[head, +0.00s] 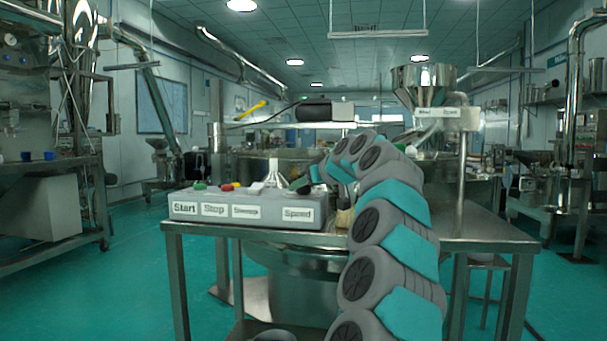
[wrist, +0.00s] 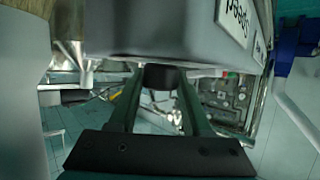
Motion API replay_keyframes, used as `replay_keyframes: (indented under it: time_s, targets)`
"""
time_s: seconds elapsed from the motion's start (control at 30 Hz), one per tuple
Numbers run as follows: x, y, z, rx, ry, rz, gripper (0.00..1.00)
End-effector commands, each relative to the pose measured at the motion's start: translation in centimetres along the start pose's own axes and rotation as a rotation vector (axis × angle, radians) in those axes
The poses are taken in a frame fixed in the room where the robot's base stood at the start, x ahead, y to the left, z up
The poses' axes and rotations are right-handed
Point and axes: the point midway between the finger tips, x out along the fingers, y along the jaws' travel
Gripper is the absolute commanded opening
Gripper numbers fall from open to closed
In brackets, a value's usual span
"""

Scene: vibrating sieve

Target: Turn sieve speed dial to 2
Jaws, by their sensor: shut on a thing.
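The grey control box (head: 250,212) sits on the steel table, with labels Start, Stop, Sweep and Speed along its front. The Speed label (head: 298,214) is at the right end; it also shows, turned over, in the wrist view (wrist: 235,18). My gripper (head: 303,186) is at the top of the box above that label. In the wrist view my gripper (wrist: 160,82) has its two dark fingers closed on the dark speed dial (wrist: 160,76), against the grey box. The dial's number marks are not visible, so its setting cannot be read.
A steel funnel (head: 422,85) on a post stands at the right. The steel table (head: 480,235) has bare room at its right side.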

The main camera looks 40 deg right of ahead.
Motion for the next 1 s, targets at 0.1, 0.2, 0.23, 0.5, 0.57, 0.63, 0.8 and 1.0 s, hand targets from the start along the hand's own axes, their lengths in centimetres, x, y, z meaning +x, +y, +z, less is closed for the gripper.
replay_keyframes:
  time_s: [0.1,0.2,0.23,0.5,0.57,0.63,0.8,1.0]
  targets:
    - [-0.07,0.03,-0.33,-0.018,0.001,-0.043,0.00]
    - [0.00,0.00,-0.28,-0.032,0.001,-0.073,0.00]
    - [0.04,-0.04,-0.21,-0.035,-0.001,-0.082,0.00]
    - [-0.09,0.00,-0.18,-0.054,0.003,-0.124,0.00]
    - [-0.08,-0.04,-0.15,-0.056,0.002,-0.129,0.00]
    - [-0.07,-0.06,-0.11,-0.057,0.002,-0.132,0.00]
    - [-0.05,-0.09,-0.08,-0.058,0.001,-0.134,0.00]
    - [-0.04,-0.09,-0.08,-0.057,0.001,-0.134,0.49]
